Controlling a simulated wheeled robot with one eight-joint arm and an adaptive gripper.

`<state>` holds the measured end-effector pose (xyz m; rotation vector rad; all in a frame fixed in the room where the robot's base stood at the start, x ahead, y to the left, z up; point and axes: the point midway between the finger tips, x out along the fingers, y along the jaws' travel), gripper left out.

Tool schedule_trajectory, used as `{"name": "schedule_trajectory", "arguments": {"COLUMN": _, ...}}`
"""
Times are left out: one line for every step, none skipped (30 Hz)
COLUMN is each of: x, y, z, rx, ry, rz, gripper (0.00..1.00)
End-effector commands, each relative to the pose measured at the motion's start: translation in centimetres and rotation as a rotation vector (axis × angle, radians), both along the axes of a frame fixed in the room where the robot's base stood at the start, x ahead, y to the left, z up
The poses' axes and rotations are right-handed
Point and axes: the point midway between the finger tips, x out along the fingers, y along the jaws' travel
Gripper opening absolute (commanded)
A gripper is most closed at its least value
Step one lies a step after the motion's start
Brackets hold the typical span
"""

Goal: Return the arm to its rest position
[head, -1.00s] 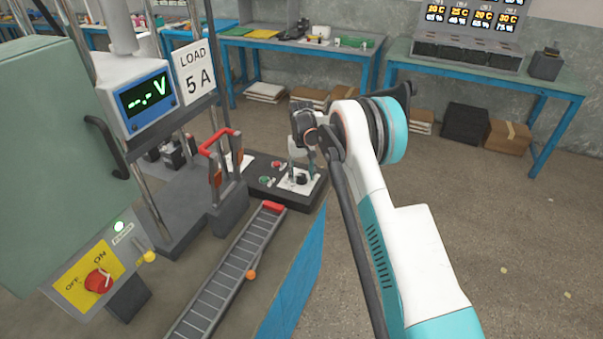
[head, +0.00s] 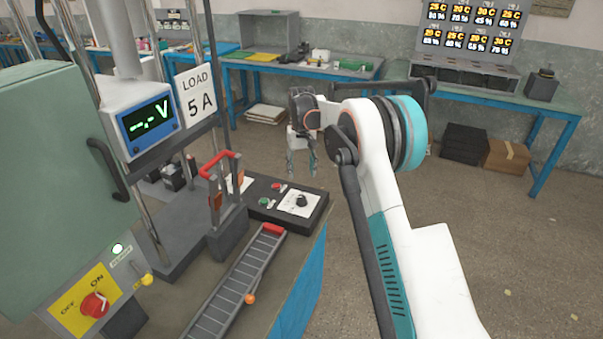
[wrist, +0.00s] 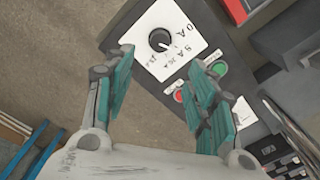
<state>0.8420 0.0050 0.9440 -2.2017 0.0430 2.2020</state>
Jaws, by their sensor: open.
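My gripper (head: 301,165) hangs from my white and teal arm, above and just behind the dark control box (head: 318,213) in the head view. It is open and empty, and its fingers point down. In the wrist view my gripper (wrist: 160,95) shows two teal-padded fingers spread apart. Between and beyond them is the black knob (wrist: 159,40) on its white dial plate (wrist: 185,62). The fingers look clear of the knob. The same knob (head: 301,200) shows in the head view, with a green button (head: 264,202) and a red button (head: 277,187) beside it.
A meter (head: 148,119) reads "-.- V" beside a "LOAD 5 A" sign (head: 195,92). A red-handled clamp (head: 218,163) stands by a sloping roller track (head: 240,285). A green cabinet (head: 50,180) is at left. Blue-framed benches line the wall.

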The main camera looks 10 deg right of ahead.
Motion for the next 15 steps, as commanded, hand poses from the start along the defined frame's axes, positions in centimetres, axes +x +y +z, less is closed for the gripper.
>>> {"name": "schedule_trajectory", "arguments": {"x": 0.0, "y": 0.0, "z": 0.0, "rx": 0.0, "ry": 0.0, "rz": 0.0, "gripper": 0.51}}
{"name": "schedule_trajectory", "arguments": {"x": 0.0, "y": 0.0, "z": 0.0, "rx": 0.0, "ry": 0.0, "rz": 0.0, "gripper": 0.51}}
{"name": "schedule_trajectory", "arguments": {"x": 0.0, "y": 0.0, "z": 0.0, "rx": 0.0, "ry": 0.0, "rz": 0.0, "gripper": 0.51}}
{"name": "schedule_trajectory", "arguments": {"x": 0.0, "y": 0.0, "z": 0.0, "rx": 0.0, "ry": 0.0, "rz": 0.0, "gripper": 0.51}}
{"name": "schedule_trajectory", "arguments": {"x": 0.0, "y": 0.0, "z": 0.0, "rx": 0.0, "ry": 0.0, "rz": 0.0, "gripper": 0.51}}
{"name": "schedule_trajectory", "arguments": {"x": 0.0, "y": 0.0, "z": 0.0, "rx": 0.0, "ry": 0.0, "rz": 0.0, "gripper": 0.51}}
{"name": "schedule_trajectory", "arguments": {"x": 0.0, "y": 0.0, "z": 0.1, "rx": 0.0, "ry": -0.001, "rz": 0.0, "gripper": 0.51}}
{"name": "schedule_trajectory", "arguments": {"x": -0.1, "y": 0.0, "z": 0.2, "rx": 0.0, "ry": -0.002, "rz": 0.0, "gripper": 0.51}}
{"name": "schedule_trajectory", "arguments": {"x": -0.2, "y": 0.0, "z": 0.6, "rx": 0.0, "ry": -0.005, "rz": 0.0, "gripper": 0.51}}
{"name": "schedule_trajectory", "arguments": {"x": -0.4, "y": 0.0, "z": 0.9, "rx": 0.0, "ry": -0.008, "rz": 0.001, "gripper": 0.51}}
{"name": "schedule_trajectory", "arguments": {"x": -0.6, "y": 0.0, "z": 1.4, "rx": 0.0, "ry": -0.013, "rz": 0.001, "gripper": 0.51}}
{"name": "schedule_trajectory", "arguments": {"x": -1.0, "y": 0.0, "z": 2.3, "rx": 0.0, "ry": -0.02, "rz": 0.001, "gripper": 0.51}}
{"name": "schedule_trajectory", "arguments": {"x": -1.3, "y": 0.0, "z": 3.0, "rx": 0.0, "ry": -0.027, "rz": 0.002, "gripper": 0.51}}
{"name": "schedule_trajectory", "arguments": {"x": -1.7, "y": 0.0, "z": 3.8, "rx": 0.001, "ry": -0.036, "rz": 0.002, "gripper": 0.51}}
{"name": "schedule_trajectory", "arguments": {"x": -2.3, "y": -0.1, "z": 4.9, "rx": 0.0, "ry": -0.048, "rz": 0.003, "gripper": 0.51}}
